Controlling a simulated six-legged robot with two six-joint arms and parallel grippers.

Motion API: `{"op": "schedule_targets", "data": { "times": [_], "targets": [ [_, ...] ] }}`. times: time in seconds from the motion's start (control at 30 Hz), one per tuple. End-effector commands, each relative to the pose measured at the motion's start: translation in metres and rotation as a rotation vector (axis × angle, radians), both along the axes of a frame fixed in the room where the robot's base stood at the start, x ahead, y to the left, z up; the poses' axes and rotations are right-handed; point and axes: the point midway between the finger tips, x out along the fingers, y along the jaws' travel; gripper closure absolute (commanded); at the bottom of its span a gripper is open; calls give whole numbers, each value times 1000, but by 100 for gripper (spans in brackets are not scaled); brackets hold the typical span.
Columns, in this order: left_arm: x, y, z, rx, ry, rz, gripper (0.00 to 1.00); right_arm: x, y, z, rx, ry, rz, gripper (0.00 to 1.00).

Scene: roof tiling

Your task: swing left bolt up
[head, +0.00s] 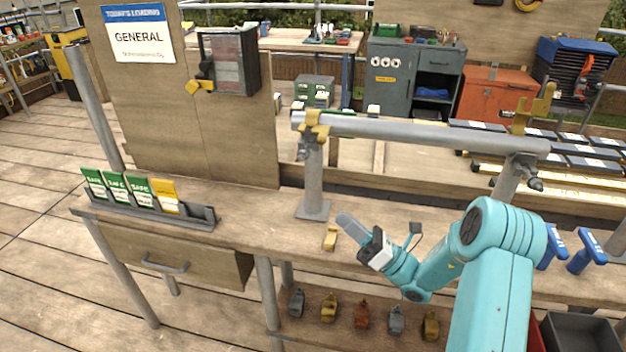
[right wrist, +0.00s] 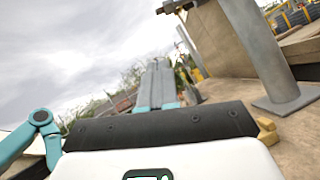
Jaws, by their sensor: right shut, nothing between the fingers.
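A grey rail (head: 420,130) lies across two posts on the bench. At the left post (head: 314,180) a yellow clamp piece (head: 314,126) sits over the rail, and the dark left bolt (head: 303,153) hangs at the post's upper left side. In the right wrist view the post (right wrist: 258,50) rises at the right, with a dark bolt end (right wrist: 172,6) at the top edge. My right gripper (head: 345,220) is shut and empty, low over the bench, right of the post's foot and apart from the bolt. My left gripper is not in view.
A small yellow block (head: 330,238) lies on the bench below the post's foot. A second bolt (head: 535,184) is at the right post. A rack of green and yellow tags (head: 205,220) stands left. Blue-handled tools (head: 585,250) are at the right. Bare bench lies between rack and post.

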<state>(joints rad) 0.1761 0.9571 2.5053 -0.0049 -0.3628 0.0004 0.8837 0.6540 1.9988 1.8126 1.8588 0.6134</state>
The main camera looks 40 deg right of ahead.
Motion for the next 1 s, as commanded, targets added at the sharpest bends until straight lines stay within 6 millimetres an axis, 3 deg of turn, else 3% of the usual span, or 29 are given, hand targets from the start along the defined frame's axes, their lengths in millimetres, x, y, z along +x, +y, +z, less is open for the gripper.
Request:
{"op": "schedule_targets", "data": {
  "times": [0.17, 0.57, 0.73, 1.0],
  "targets": [
    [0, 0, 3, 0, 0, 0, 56, 15, 9, 12, -2, -3, 5, 100],
    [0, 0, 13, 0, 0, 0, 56, 84, 42, 56, -1, -3, 8, 100],
    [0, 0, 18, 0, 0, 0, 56, 93, 36, 79, -2, -1, 4, 100],
    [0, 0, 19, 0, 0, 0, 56, 98, 34, 89, 0, 0, 4, 100]
  ]
}}
